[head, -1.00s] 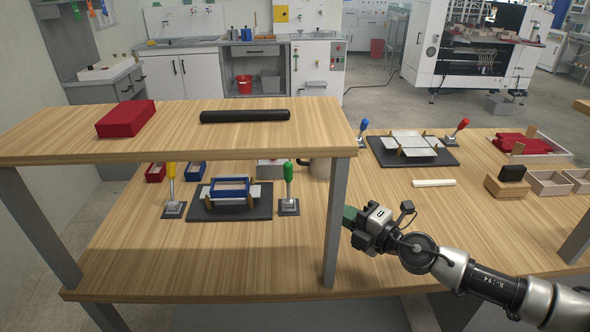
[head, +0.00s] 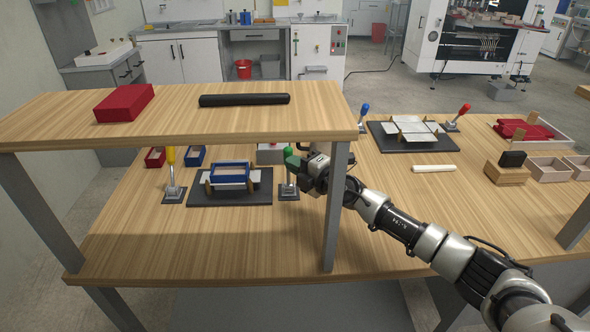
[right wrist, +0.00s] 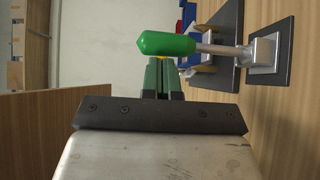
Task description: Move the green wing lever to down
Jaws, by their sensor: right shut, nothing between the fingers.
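The green wing lever (head: 288,153) stands about upright on its small base (head: 289,192), to the right of the dark mat with the blue box, under the raised shelf. In the right wrist view its green handle (right wrist: 166,44) lies just beyond my fingertips, with its metal rod (right wrist: 222,50) running right to the base. My right gripper (head: 293,160) is at the handle from the right; its green-tipped fingers are shut with nothing between them, also in the right wrist view (right wrist: 164,64). I cannot tell whether they touch the handle. My left gripper is not in view.
The wooden shelf (head: 325,115) and its grey post (head: 335,205) stand close to my right arm. A yellow lever (head: 171,156) and a blue box (head: 232,180) are left of the green lever. A second mat (head: 445,152) with blue and red levers lies right.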

